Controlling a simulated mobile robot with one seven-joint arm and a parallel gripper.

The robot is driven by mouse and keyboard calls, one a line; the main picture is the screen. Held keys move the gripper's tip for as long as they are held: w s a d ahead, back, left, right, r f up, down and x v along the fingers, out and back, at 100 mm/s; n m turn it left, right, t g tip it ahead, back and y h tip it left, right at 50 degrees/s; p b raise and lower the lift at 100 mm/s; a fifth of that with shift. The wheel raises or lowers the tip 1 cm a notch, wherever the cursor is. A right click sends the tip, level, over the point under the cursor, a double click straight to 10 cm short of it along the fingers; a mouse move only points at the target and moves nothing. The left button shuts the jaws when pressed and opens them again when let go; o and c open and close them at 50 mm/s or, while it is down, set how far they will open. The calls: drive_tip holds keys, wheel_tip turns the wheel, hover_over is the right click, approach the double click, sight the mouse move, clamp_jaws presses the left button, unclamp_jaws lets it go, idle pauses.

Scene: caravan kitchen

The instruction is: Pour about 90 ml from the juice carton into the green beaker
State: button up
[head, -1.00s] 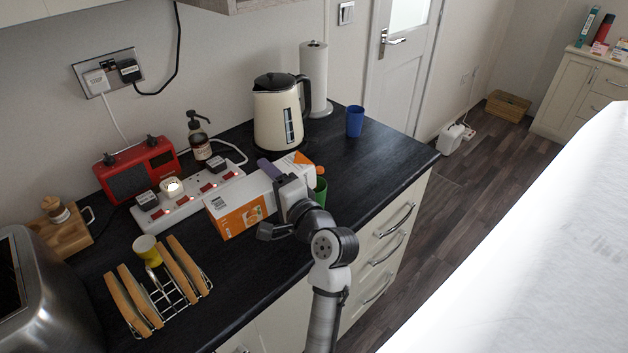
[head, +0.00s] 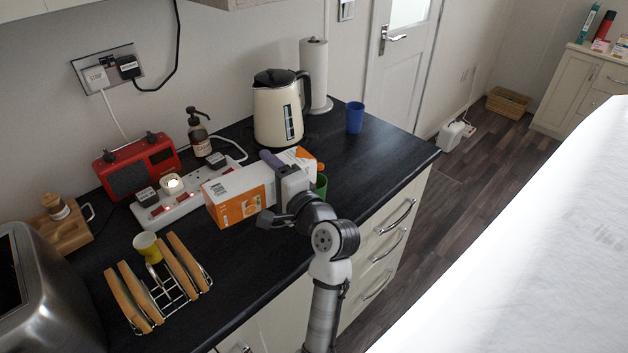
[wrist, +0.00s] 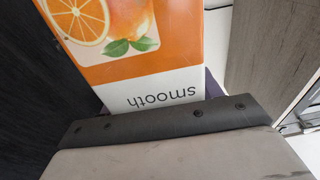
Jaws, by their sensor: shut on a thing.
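The orange and white juice carton (head: 238,196) is tilted onto its side above the worktop, its orange base end toward the left and its orange cap (head: 320,167) at the right. My gripper (head: 284,184) is shut around the carton's middle. In the wrist view the carton's printed face (wrist: 125,45), with an orange picture and the word "smooth", fills the area beyond the gripper pad. The green beaker (head: 321,186) stands just under the cap end. It is mostly hidden behind my gripper and the carton, and its contents cannot be seen.
A white power strip (head: 168,211) lies behind the carton. A cream kettle (head: 277,112) stands behind it and a blue cup (head: 355,117) is farther right. A toast rack (head: 165,290) is at the front left. The worktop right of the beaker is clear.

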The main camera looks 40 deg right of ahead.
drive_tip(key=shift+r+m, duration=0.3)
drive_tip(key=shift+r, duration=0.05)
idle(0.5)
drive_tip(key=shift+w+a+r, duration=0.1)
drive_tip(key=shift+a, duration=0.55)
drive_tip(key=shift+a+r+m, duration=0.15)
drive_tip(key=shift+r+m, duration=0.05)
drive_tip(key=shift+m, duration=0.2)
idle(1.5)
